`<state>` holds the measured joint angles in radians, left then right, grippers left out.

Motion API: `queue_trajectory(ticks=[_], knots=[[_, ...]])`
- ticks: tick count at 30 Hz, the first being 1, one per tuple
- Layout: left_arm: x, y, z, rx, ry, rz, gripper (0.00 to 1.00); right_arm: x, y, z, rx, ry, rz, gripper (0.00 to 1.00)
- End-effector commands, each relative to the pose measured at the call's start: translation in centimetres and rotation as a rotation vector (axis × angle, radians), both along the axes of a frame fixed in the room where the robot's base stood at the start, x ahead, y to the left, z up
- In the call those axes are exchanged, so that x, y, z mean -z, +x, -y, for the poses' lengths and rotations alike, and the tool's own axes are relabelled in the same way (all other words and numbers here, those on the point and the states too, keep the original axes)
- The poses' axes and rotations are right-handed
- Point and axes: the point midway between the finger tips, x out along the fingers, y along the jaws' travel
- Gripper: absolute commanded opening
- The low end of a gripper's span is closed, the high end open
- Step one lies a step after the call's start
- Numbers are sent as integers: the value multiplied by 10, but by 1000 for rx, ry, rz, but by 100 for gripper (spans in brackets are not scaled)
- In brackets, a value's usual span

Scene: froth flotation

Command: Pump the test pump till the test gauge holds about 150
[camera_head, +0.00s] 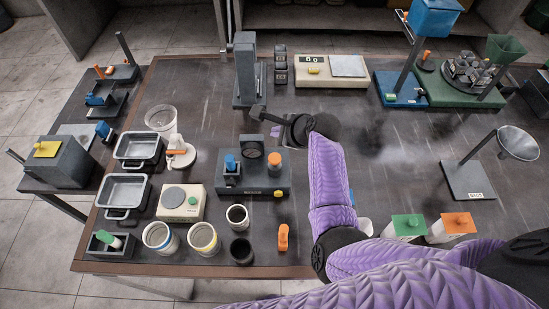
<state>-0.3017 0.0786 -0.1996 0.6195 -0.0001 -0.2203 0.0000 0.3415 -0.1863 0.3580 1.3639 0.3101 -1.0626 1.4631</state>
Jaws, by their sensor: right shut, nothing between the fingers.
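The test pump (254,182) is a dark grey block near the middle of the table. Its round black gauge (252,149) stands on top; the needle and numbers are too small to read. A blue knob (232,163) is on the left and an orange knob (274,160) on the right. A dark bar with a thick black end (258,113) shows behind the gauge; I cannot tell where it joins. My right gripper (279,131) is shut and empty behind the pump, close to that bar; whether they touch is unclear. My left gripper is out of view.
A grey upright device (246,72) stands behind the pump. White pots (203,238), a dark cup (241,251) and an orange clip-like item (283,237) lie in front. Metal trays (124,191) are on the left. The table right of my purple right arm is partly clear.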

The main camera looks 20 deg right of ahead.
Motion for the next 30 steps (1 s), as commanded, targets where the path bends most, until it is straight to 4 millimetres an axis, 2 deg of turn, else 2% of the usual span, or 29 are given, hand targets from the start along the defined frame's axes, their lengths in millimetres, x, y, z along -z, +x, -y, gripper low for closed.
queue_trajectory(ticks=[1,12,18,30], knots=[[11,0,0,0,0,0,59,11,0,0,1,-1,0,0],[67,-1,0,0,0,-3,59,60,-1,0,0,-1,-1,0],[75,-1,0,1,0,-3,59,77,0,0,0,-1,-1,0],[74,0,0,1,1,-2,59,77,0,0,1,-1,0,0]])
